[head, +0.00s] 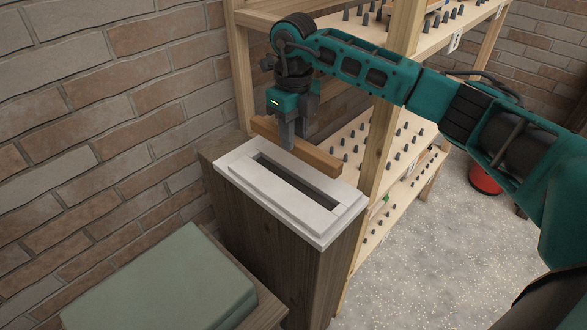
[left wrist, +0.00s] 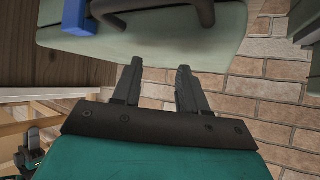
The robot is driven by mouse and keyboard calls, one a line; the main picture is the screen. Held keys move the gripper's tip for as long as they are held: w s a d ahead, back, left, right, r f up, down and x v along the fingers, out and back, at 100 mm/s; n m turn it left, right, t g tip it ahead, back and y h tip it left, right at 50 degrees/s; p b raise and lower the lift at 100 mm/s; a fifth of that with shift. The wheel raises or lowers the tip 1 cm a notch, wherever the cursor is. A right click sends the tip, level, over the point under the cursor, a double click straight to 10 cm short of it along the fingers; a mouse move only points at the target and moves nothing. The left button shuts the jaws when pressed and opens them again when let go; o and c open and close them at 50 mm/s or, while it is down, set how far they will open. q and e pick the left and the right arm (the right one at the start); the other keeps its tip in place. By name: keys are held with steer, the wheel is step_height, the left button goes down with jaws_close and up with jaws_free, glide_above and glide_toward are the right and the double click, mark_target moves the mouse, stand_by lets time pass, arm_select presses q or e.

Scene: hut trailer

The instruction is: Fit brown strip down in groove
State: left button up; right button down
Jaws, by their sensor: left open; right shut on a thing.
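The brown strip (head: 318,158) is a long wooden bar held level above the far side of the white block. My right gripper (head: 290,143) is shut on it near its left-middle part, with the fingers pointing down. The white block (head: 236,172) lies on a dark wooden cabinet, and the long dark groove (head: 298,184) in its top is empty. The strip runs roughly along the groove, apart from it and behind it in the head view. My left gripper (left wrist: 157,82) is open and empty in the left wrist view; it is not in the head view.
The dark wooden cabinet (head: 278,245) stands against a brick wall. A green cushion-like slab (head: 165,285) lies at the front left. Wooden shelves with rows of small pegs (head: 385,150) stand behind. A blue block (left wrist: 78,17) shows in the left wrist view. Speckled floor lies right.

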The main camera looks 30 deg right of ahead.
step_height(320, 180, down, 10)
steer(key=shift+r, duration=0.1)
stand_by(0.4)
steer(key=c, duration=0.8)
jaws_free()
steer(key=shift+c, duration=0.2)
